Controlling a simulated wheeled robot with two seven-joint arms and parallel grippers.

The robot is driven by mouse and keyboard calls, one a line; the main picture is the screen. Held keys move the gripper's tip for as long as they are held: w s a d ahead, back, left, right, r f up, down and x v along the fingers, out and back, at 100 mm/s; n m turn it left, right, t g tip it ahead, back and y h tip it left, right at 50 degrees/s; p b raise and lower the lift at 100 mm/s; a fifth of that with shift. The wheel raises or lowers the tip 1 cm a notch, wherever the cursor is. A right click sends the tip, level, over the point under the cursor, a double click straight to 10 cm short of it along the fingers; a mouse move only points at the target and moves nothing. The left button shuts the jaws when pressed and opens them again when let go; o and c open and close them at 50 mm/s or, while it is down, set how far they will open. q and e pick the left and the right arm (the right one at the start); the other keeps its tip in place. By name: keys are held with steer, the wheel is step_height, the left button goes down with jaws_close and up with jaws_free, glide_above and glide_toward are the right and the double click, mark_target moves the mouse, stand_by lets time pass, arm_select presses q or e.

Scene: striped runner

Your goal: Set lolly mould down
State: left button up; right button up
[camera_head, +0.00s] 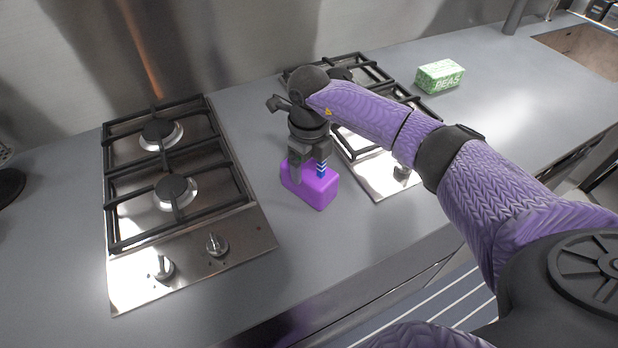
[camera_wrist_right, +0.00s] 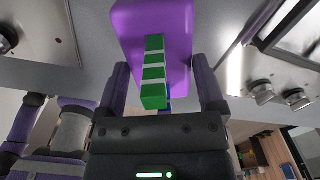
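The lolly mould (camera_head: 318,190) is a purple block with striped sticks on top, one blue and white in the head view. It is at the counter between the two hobs; whether its base touches is unclear. It also shows in the right wrist view (camera_wrist_right: 180,25), with a green and white stick in front. My right gripper (camera_head: 309,168) points down over the mould. Its fingers (camera_wrist_right: 163,82) lie along both sides of the mould and appear shut on it. The far finger is largely hidden in the head view. My left gripper is out of view.
A gas hob (camera_head: 262,241) lies to the left and another (camera_head: 383,182) close on the right, partly behind my right arm. A green peas box (camera_head: 440,77) stands further right. The grey counter (camera_head: 300,255) is clear in front of the mould.

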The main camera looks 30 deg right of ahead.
jaws_close()
